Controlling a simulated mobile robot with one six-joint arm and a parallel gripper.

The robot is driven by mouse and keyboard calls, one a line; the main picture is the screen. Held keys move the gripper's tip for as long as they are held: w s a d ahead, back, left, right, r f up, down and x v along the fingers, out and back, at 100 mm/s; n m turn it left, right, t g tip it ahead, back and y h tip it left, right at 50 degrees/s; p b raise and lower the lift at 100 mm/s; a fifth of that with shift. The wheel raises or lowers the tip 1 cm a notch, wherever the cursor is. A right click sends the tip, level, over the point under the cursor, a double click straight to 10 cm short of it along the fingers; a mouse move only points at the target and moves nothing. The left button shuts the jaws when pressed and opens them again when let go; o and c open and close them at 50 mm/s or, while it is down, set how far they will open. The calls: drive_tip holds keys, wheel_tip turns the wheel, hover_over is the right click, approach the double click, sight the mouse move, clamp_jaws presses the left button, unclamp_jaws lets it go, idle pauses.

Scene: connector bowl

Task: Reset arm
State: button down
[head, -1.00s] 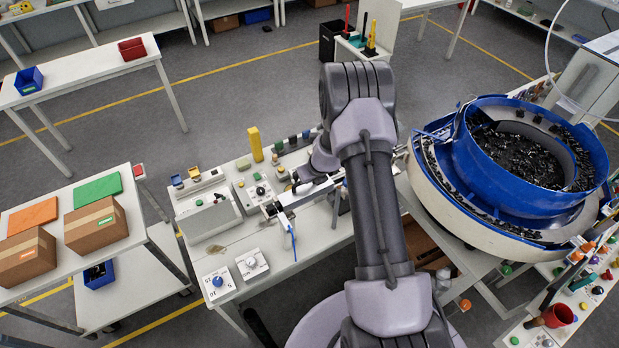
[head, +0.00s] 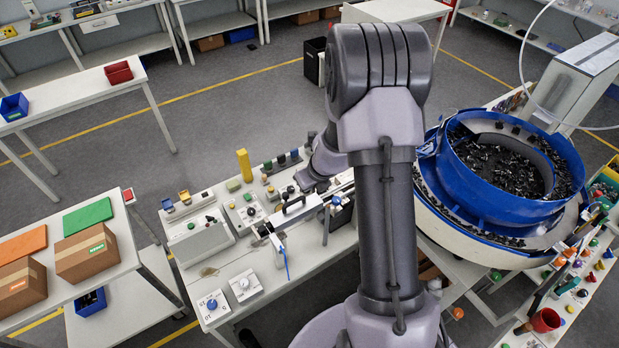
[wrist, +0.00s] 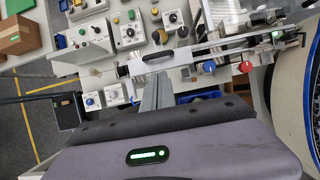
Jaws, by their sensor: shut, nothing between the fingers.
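My arm rises through the middle of the head view, its elbow high and its wrist (head: 318,170) bent down over the white workbench (head: 225,262). The arm hides the fingers in that view. In the wrist view my gripper (wrist: 157,90) shows as two grey fingers pressed together with nothing between them. They point at the bench, just below a white rail assembly (wrist: 185,56) in the picture. The fingers look apart from the rail, though the exact gap cannot be told.
A blue bowl feeder (head: 465,188) full of black parts stands close to the right of my arm. Control boxes, including one with a blue knob (head: 214,305), line the bench. Cardboard boxes (head: 88,254) stand on the left table. Open floor lies behind.

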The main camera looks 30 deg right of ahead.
drive_tip(key=s+a+r+n+t+y+b, duration=0.1)
drive_tip(key=s+a+n+b, duration=0.1)
drive_tip(key=a+n+b, duration=0.7)
drive_tip(key=s+a+r+n+t+y+b, duration=0.1)
drive_tip(key=s+a+r+n+y+b, duration=0.1)
drive_tip(key=a+n+b, duration=0.6)
drive_tip(key=s+a+f+n+b, duration=0.1)
drive_tip(key=s+f+n+b, duration=0.2)
drive_tip(key=s+b, duration=0.3)
drive_tip(key=s+a+f+n+b, duration=0.1)
drive_tip(key=s+f+n+b, duration=0.3)
drive_tip(key=s+n+b, duration=0.2)
drive_tip(key=s+a+f+n+g+h+b, duration=0.1)
drive_tip(key=s+f+n+b, duration=0.3)
drive_tip(key=s+b, duration=0.4)
drive_tip(key=shift+s+a+f+n, duration=0.2)
drive_tip(key=shift+s+a+n, duration=0.2)
drive_tip(key=shift+n, duration=0.2)
